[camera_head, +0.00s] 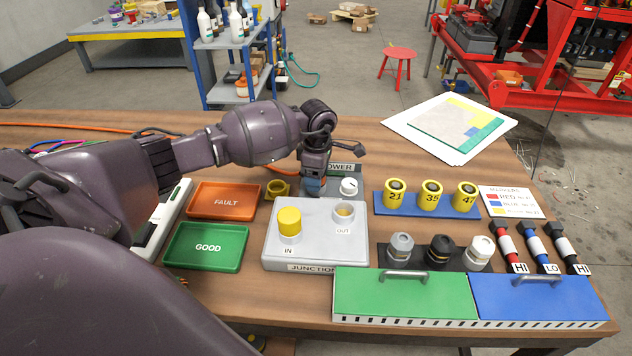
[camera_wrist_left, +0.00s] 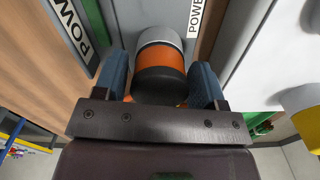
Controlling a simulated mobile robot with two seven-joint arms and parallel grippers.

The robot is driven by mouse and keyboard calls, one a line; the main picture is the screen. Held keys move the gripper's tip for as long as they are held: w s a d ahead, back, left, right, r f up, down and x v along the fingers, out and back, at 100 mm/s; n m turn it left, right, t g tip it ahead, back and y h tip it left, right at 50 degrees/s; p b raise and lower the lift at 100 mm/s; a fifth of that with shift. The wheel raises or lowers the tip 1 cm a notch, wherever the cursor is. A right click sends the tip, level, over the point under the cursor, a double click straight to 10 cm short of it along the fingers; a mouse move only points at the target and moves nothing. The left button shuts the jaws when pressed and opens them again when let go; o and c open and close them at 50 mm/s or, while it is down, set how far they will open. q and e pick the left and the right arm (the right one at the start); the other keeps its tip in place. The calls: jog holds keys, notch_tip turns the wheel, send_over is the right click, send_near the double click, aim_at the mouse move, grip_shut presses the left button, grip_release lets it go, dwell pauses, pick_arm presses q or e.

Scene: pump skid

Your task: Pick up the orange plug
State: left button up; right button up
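The orange plug (camera_wrist_left: 159,66) shows in the left wrist view, with an orange band, a light grey collar at its far end and a black near end. It stands between the two blue fingers of my left gripper (camera_wrist_left: 160,80). The fingers are very close to its sides, and I cannot tell if they press on it. In the head view my left gripper (camera_head: 314,185) points down beside the POWER label, behind the junction box (camera_head: 315,218), and hides the plug. My right gripper is not in view.
The junction box bears a yellow cap (camera_head: 289,221) at IN and an OUT socket (camera_head: 344,212). A grey knob (camera_head: 349,187) is close right of my gripper. Numbered yellow parts (camera_head: 431,194) stand further right.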

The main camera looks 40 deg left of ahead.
pick_arm(q)
jog(key=c, duration=0.7)
jog(key=shift+r, duration=0.1)
jog(key=shift+c, duration=0.2)
notch_tip(320, 180, up, 20)
jog(key=p, duration=0.1)
